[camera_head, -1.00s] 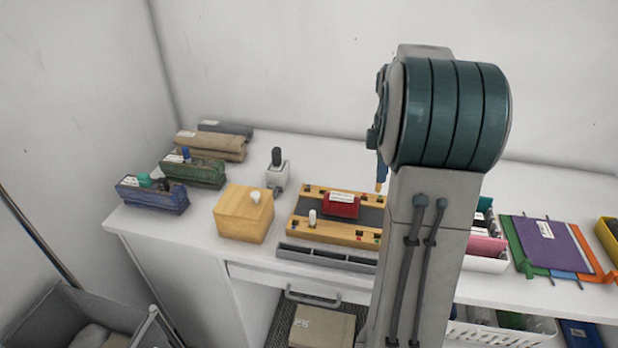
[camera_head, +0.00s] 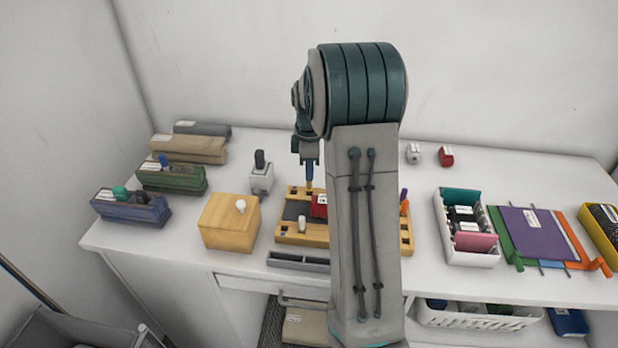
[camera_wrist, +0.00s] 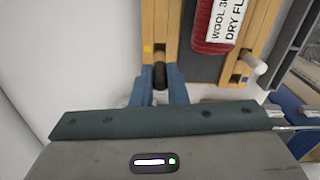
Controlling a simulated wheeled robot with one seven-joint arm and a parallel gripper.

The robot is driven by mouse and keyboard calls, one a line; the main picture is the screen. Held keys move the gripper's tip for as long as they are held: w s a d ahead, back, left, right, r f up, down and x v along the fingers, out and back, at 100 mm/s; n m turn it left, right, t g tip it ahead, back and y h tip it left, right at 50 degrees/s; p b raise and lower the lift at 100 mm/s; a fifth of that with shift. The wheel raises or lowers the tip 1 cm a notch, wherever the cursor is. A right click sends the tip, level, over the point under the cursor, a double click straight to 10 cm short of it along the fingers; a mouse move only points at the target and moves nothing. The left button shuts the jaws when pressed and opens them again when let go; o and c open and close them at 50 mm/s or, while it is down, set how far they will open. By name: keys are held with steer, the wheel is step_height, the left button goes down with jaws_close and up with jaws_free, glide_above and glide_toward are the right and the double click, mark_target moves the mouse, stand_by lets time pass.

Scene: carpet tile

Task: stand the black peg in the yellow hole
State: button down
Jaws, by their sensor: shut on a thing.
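My gripper (camera_wrist: 160,88) is shut on the black peg (camera_wrist: 160,76), whose dark round top shows between the blue fingers in the wrist view. The fingers are at one end of a wooden rail of the peg board (camera_wrist: 188,28). A small yellow mark (camera_wrist: 148,48) is on that rail, right beside the peg. The hole itself and the peg's lower end are hidden, so I cannot tell whether the peg is in it. In the head view my gripper (camera_head: 309,183) points down at the back left of the wooden board (camera_head: 290,236); my arm covers part of the board.
A red labelled block (camera_head: 319,206) and a white peg (camera_head: 301,224) are on the board. A wooden box with a white knob (camera_head: 228,226) and a grey holder with a dark-topped peg (camera_head: 261,178) stand left. A white tray (camera_head: 470,258) stands right. A grey tray (camera_head: 290,260) lies in front.

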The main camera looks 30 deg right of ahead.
mark_target(309, 188)
step_height(309, 188, down, 4)
steer(key=shift+f+p, duration=0.1)
steer(key=shift+p, duration=0.35)
steer(key=c, duration=1.4)
jaws_free()
steer(key=shift+c, duration=0.2)
